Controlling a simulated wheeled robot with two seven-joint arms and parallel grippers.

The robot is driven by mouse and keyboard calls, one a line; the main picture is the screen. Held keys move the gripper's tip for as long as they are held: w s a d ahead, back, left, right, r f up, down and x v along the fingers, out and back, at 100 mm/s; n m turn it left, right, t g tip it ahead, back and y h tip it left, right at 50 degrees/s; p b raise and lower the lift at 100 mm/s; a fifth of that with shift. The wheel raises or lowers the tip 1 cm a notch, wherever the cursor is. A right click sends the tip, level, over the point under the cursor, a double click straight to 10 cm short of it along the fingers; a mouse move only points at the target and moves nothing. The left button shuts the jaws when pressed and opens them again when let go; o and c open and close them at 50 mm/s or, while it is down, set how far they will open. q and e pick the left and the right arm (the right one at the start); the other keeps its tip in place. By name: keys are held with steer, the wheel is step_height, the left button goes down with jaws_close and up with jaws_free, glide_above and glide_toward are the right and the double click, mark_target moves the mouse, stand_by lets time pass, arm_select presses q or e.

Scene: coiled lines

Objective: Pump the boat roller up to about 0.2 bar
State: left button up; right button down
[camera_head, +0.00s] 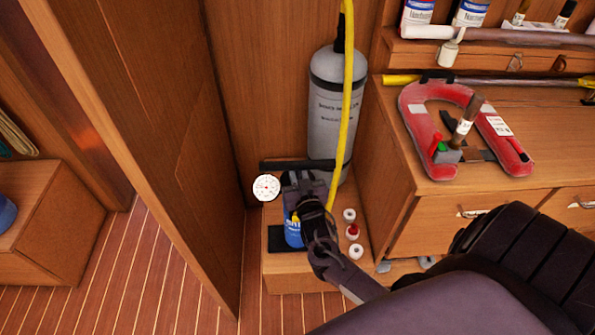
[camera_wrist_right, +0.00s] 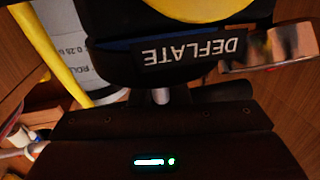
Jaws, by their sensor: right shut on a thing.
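The pump has a blue body (camera_head: 292,233) and a black crossbar handle (camera_head: 285,165). It stands on a low wooden step. A round white gauge (camera_head: 265,188) shows beside it; its reading is too small to tell. My right gripper (camera_head: 303,190) is shut at the upper part of the pump and hides much of it. In the right wrist view a black part marked DEFLATE (camera_wrist_right: 190,52) fills the top. A yellow hose (camera_head: 345,110) runs from above down to the pump. A grey lettered cylinder (camera_head: 325,115), perhaps the roller, stands upright behind. My left gripper is not in view.
Several small caps (camera_head: 352,232) lie on the step right of the pump. A wooden panel (camera_head: 150,130) stands close on the left. The cabinet (camera_head: 430,215) on the right bears a red horseshoe-shaped object (camera_head: 415,120). Striped floor (camera_head: 120,275) lies open at the lower left.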

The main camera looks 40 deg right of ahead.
steer(key=shift+s+a+f, duration=0.1)
steer(key=shift+s+f, duration=0.05)
steer(key=shift+f, duration=0.2)
steer(key=c, duration=1.5)
jaws_free()
steer(key=shift+c, duration=0.2)
steer(key=shift+o, duration=0.7)
steer(key=shift+r, duration=0.1)
glide_above(296, 214)
steer(key=d, duration=0.2)
steer(key=shift+s+d, duration=0.2)
steer(key=shift+s, duration=0.1)
